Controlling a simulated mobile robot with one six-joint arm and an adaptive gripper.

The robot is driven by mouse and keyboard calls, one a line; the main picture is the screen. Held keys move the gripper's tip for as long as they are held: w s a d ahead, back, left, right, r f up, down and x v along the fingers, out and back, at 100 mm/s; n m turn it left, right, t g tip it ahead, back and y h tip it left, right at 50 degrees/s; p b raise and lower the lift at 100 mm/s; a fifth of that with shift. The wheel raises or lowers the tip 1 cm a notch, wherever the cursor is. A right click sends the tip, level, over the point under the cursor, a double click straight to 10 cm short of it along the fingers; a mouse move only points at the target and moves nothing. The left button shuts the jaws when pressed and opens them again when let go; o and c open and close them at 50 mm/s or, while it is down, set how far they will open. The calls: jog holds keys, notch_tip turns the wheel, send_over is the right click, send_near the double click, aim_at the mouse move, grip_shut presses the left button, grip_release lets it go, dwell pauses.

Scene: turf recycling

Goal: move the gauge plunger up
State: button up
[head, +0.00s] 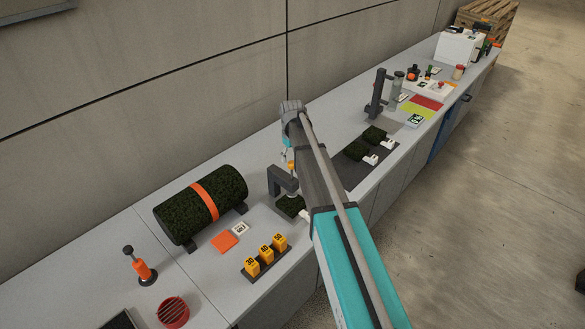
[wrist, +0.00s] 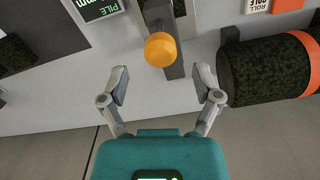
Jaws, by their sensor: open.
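The gauge has a dark grey bracket (head: 275,177) standing on the bench, with an orange plunger knob (head: 291,167) on top of it. A dark turf piece (head: 291,205) lies under the gauge. In the wrist view the orange knob (wrist: 161,49) is seen from above, on the grey gauge arm (wrist: 174,68). My gripper (wrist: 163,85) is open and empty, its two fingers apart. The knob shows just beyond the fingertips, between their lines, and the fingers do not visibly touch it. In the head view my gripper (head: 286,153) is small and partly hidden by my arm, close to the knob.
A turf roll (head: 201,205) with an orange band lies left of the gauge. Yellow numbered blocks (head: 265,255) stand in front. An orange-handled tool (head: 141,267) and a red cup (head: 173,312) are at the near left. The wall runs behind the bench.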

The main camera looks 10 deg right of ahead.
aim_at(292, 162)
jog(key=shift+f+b, duration=1.5)
jog(key=shift+f, duration=0.35)
jog(key=shift+r, duration=0.1)
grip_shut()
